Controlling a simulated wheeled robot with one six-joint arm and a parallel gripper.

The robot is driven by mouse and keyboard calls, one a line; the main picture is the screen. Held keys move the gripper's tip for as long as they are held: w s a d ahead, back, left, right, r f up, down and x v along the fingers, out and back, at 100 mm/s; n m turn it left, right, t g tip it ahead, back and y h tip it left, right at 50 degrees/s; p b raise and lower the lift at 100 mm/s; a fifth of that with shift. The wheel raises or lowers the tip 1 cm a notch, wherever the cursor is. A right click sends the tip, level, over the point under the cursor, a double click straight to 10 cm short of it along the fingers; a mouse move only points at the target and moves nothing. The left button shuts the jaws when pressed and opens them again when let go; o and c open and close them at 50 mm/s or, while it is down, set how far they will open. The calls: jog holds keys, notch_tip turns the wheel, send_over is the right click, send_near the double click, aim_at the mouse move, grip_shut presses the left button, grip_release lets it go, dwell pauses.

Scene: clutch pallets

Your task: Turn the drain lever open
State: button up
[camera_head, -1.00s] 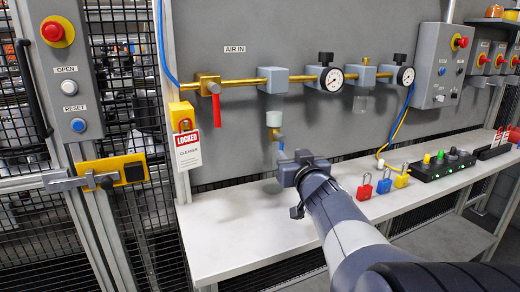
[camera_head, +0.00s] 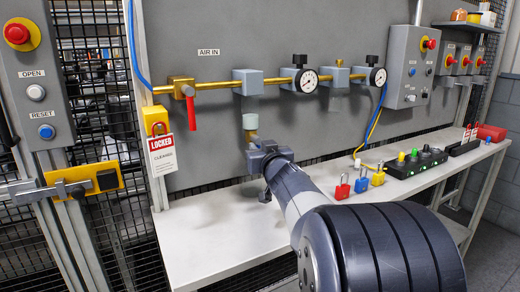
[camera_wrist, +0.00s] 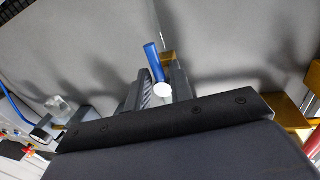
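The drain lever (camera_wrist: 153,62) is a short blue handle with a pale round end in the wrist view. It lies between the two fingers of my gripper (camera_wrist: 160,92), with a finger on each side and narrow gaps that look open. Brass (camera_wrist: 169,63) shows just behind it. In the head view, my gripper (camera_head: 262,158) is just below the brass drain valve (camera_head: 251,136), under the pale filter bowl (camera_head: 250,121). The lever is hidden there behind my gripper. I cannot tell whether a finger touches it.
A brass air line with a red lever (camera_head: 191,113) and gauges (camera_head: 308,81) runs along the grey panel above. A yellow lock with a LOCKED tag (camera_head: 162,154) hangs at left. Padlocks (camera_head: 342,187) stand on the pale bench (camera_head: 215,240). The bench's left part is clear.

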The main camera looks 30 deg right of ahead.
grip_shut()
jog(key=shift+r, duration=0.1)
jog(key=shift+r, duration=0.15)
jog(key=shift+d+n+b, duration=0.1)
jog(key=shift+n+b, duration=0.35)
jog(key=shift+n, duration=0.15)
jog(key=shift+d+r+n+t+y+b, duration=0.25)
jog(key=shift+n+t+y+b, duration=0.6)
jog(key=shift+n, duration=2.3)
jog(key=shift+d+r+n+y+b, duration=0.1)
jog(key=shift+d+n+y+b, duration=0.25)
jog(key=shift+n+b, duration=1.9)
jog(key=shift+d+r+n+t+y+b, duration=0.2)
jog(key=shift+n+t+y, duration=0.35)
jog(key=shift+n, duration=3.55)
jog(key=shift+w+f, duration=0.1)
